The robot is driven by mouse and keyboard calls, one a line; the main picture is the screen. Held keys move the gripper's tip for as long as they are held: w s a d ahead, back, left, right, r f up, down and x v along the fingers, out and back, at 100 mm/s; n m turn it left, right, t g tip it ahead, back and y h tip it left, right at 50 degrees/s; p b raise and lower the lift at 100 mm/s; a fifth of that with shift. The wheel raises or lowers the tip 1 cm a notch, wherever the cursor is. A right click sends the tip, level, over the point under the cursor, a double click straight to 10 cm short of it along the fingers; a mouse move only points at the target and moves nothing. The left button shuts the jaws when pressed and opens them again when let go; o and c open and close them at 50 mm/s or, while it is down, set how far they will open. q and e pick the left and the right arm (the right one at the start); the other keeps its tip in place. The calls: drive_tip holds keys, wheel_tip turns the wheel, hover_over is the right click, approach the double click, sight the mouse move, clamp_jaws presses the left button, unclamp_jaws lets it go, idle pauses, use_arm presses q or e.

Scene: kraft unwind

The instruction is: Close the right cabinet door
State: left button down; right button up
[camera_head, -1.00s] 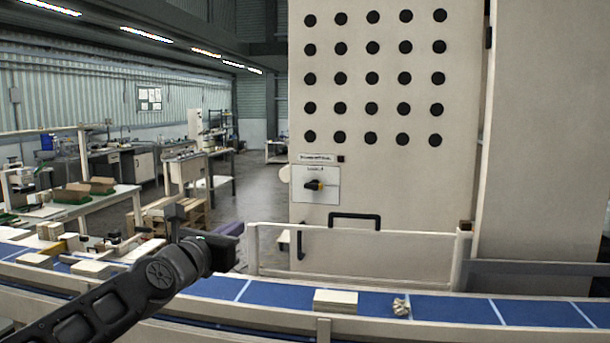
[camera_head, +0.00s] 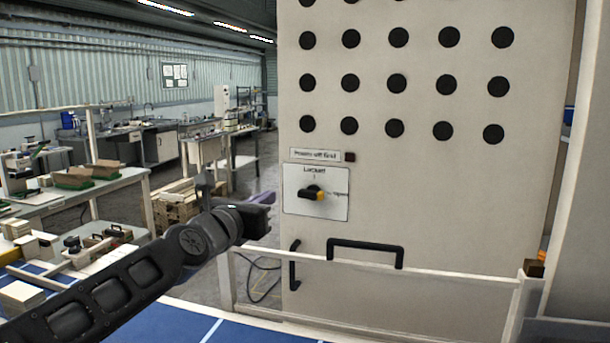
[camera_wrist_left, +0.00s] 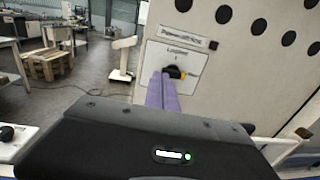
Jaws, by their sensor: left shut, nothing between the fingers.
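A tall pale cabinet panel (camera_head: 430,190) with rows of black round holes fills the right half of the head view. It carries a lockout plate with a black and yellow knob (camera_head: 312,193), a vertical black handle (camera_head: 294,265) at its lower left and a horizontal black handle (camera_head: 365,250). A second pale panel (camera_head: 585,200) stands at the far right; I cannot tell which panel is the right door. My left gripper (camera_head: 262,199), with purple fingers, is shut and empty, left of the holed panel. In the left wrist view its fingers (camera_wrist_left: 160,92) appear below the knob.
A pale guard rail (camera_head: 400,288) crosses in front of the cabinet, above a blue conveyor (camera_head: 190,325). Workbenches (camera_head: 75,190) and stacked pallets (camera_head: 175,205) stand at the left. Open floor lies between the pallets and the cabinet; a cable (camera_head: 262,285) lies there.

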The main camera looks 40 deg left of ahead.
use_arm(q)
approach(298, 177)
drive_tip(key=shift+w, duration=1.4)
drive_tip(key=shift+x, duration=1)
drive_tip(key=shift+w+a+r+p, duration=0.1)
drive_tip(key=shift+w+a+p, duration=0.3)
drive_tip(key=shift+w+p, duration=0.25)
drive_tip(key=shift+w+a, duration=0.1)
drive_tip(key=shift+w, duration=0.2)
